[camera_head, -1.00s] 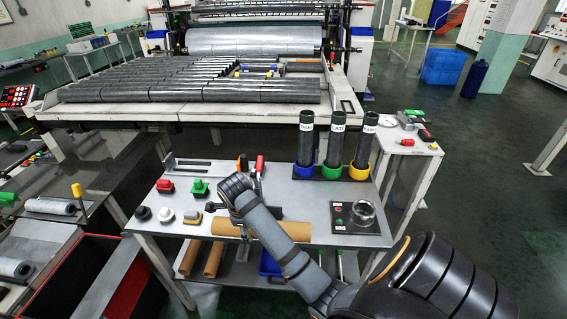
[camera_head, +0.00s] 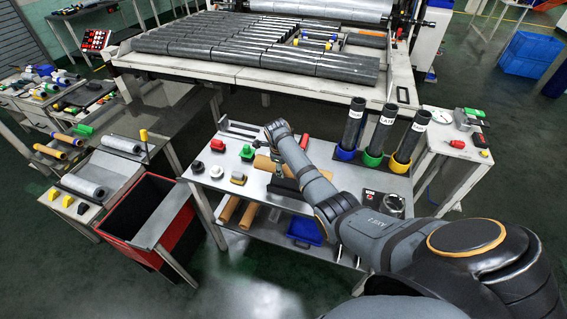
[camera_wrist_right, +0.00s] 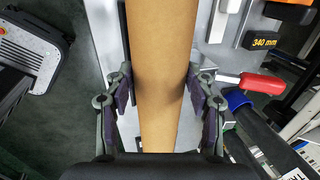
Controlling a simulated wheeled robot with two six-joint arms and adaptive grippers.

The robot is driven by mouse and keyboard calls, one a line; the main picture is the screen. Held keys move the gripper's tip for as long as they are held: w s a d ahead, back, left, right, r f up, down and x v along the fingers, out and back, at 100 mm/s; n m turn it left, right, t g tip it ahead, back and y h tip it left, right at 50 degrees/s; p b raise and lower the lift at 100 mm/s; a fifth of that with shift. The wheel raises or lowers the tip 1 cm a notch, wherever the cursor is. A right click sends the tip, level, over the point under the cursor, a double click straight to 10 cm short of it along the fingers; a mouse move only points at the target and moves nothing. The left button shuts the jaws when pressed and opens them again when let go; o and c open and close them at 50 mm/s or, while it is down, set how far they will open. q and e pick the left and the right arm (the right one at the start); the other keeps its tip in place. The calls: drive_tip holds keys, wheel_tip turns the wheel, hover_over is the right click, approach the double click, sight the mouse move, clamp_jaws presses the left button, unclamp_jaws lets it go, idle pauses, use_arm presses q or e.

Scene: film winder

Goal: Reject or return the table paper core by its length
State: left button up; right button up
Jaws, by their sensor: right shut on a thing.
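The tan paper core (camera_head: 263,164) shows beside my right forearm in the head view, over the steel worktable. My right gripper (camera_wrist_right: 163,95) is shut on the core, which also shows in the right wrist view (camera_wrist_right: 162,45); one finger is on each side of it. In the head view the arm hides part of the core, and whether it clears the table top is hard to tell. A block labelled 340 mm (camera_wrist_right: 264,40) is at upper right in the wrist view. My left gripper is not in view.
A red-rimmed bin (camera_head: 114,238) stands left of the worktable. More tan cores (camera_head: 229,210) and a blue bin (camera_head: 304,231) are on the lower shelf. Dark upright tubes in blue (camera_head: 345,153), yellow and green holders stand at the table's back right.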

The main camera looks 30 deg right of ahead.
drive_tip(key=shift+f, duration=0.1)
drive_tip(key=shift+d, duration=0.1)
drive_tip(key=shift+f, duration=0.25)
wheel_tip(320, 180, down, 6)
drive_tip(key=b, duration=0.4)
drive_tip(key=shift+r, duration=0.15)
drive_tip(key=shift+f, duration=0.35)
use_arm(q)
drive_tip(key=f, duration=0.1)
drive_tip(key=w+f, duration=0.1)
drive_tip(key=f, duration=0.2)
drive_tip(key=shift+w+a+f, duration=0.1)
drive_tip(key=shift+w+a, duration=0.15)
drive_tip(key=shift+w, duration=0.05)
use_arm(e)
drive_tip(key=shift+r, duration=0.1)
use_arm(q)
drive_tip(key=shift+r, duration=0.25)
use_arm(e)
drive_tip(key=shift+r, duration=0.1)
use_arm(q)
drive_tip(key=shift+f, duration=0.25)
use_arm(e)
drive_tip(key=shift+f, duration=0.35)
